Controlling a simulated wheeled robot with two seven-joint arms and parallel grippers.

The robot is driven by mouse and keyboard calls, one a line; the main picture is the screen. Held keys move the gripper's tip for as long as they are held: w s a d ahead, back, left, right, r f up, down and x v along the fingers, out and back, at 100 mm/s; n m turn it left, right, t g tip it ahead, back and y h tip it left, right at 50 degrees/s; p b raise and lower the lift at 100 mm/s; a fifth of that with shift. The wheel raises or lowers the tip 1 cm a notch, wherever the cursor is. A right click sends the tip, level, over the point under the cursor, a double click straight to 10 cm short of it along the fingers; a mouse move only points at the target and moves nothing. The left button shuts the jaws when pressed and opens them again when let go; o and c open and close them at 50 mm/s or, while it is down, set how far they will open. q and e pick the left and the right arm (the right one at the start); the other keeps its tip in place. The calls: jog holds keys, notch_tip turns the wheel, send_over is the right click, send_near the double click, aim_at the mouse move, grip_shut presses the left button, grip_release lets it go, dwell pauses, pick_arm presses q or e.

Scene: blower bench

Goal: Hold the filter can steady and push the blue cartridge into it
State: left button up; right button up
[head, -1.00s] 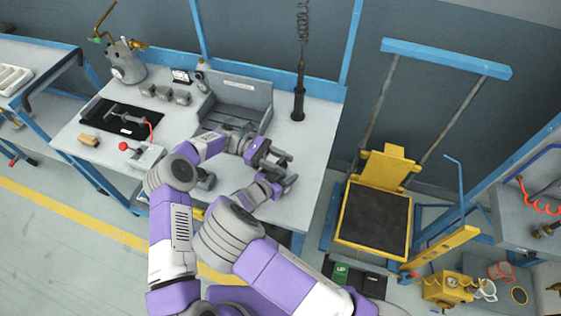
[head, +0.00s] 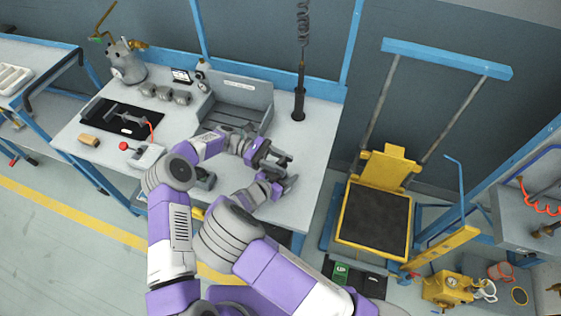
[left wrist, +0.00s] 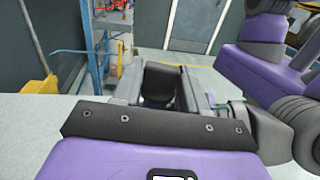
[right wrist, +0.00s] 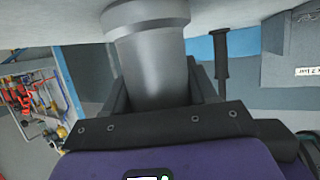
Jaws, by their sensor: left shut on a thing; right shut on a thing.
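My right gripper (right wrist: 152,95) is shut on a grey cylindrical can with a wider collar, the filter can (right wrist: 148,50), in the right wrist view. My left gripper (left wrist: 160,90) is shut on a dark, block-like piece (left wrist: 160,80) with a dark blue patch low down, apparently the cartridge. In the head view my left gripper (head: 277,160) and my right gripper (head: 281,184) are close together above the front right of the bench. The fingers hide most of both held parts there. I cannot tell whether the cartridge touches or enters the can.
The grey bench (head: 315,150) is clear on its right side. A grey open-fronted holder (head: 240,100) stands behind the grippers, with a black upright tool (head: 299,95) to its right. A black mat (head: 112,117) and a red-knobbed device (head: 140,153) lie at left.

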pick_arm(q)
jog(key=shift+s+f+g, duration=0.3)
jog(key=shift+s+f, duration=0.25)
jog(key=shift+s, duration=0.1)
dwell(0.3)
jog(key=shift+f, duration=0.2)
jog(key=shift+r, duration=0.1)
jog(key=shift+w+a+r+t, duration=0.35)
jog(key=shift+w+a+t, duration=0.05)
jog(key=shift+w+a, duration=0.1)
jog(key=shift+s+d+f+g, duration=0.35)
jog(key=shift+d+g, duration=0.05)
jog(key=shift+d, duration=0.25)
jog(key=shift+w+d+r, duration=0.2)
jog(key=shift+r, duration=0.5)
